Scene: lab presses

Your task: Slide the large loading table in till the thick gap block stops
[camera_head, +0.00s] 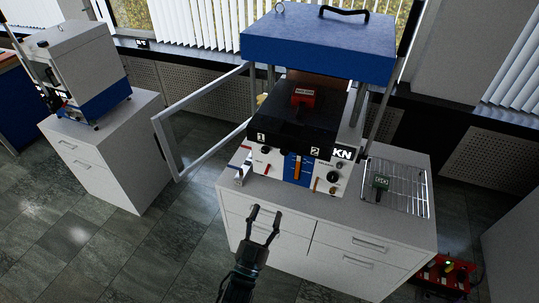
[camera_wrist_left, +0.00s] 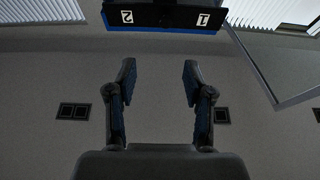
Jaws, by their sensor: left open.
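The large loading table (camera_head: 302,130) is a black slab with a 1 and a 2 on its front edge, sticking out of the blue-topped press (camera_head: 318,45). A red block (camera_head: 303,96) with dark markings sits on it; I cannot tell whether this is the thick gap block. My left gripper (camera_head: 265,222) is open and empty, in front of the cabinet and below the table's front edge. In the left wrist view, the table's front edge (camera_wrist_left: 165,17) shows upside down beyond the open fingers (camera_wrist_left: 158,80). My right gripper is not seen.
The press stands on a white drawer cabinet (camera_head: 330,235). An open framed door (camera_head: 205,150) swings out at its left. A wire rack (camera_head: 405,190) lies on the cabinet's right side. A second machine (camera_head: 80,70) stands left, and a red device (camera_head: 447,275) sits on the floor right.

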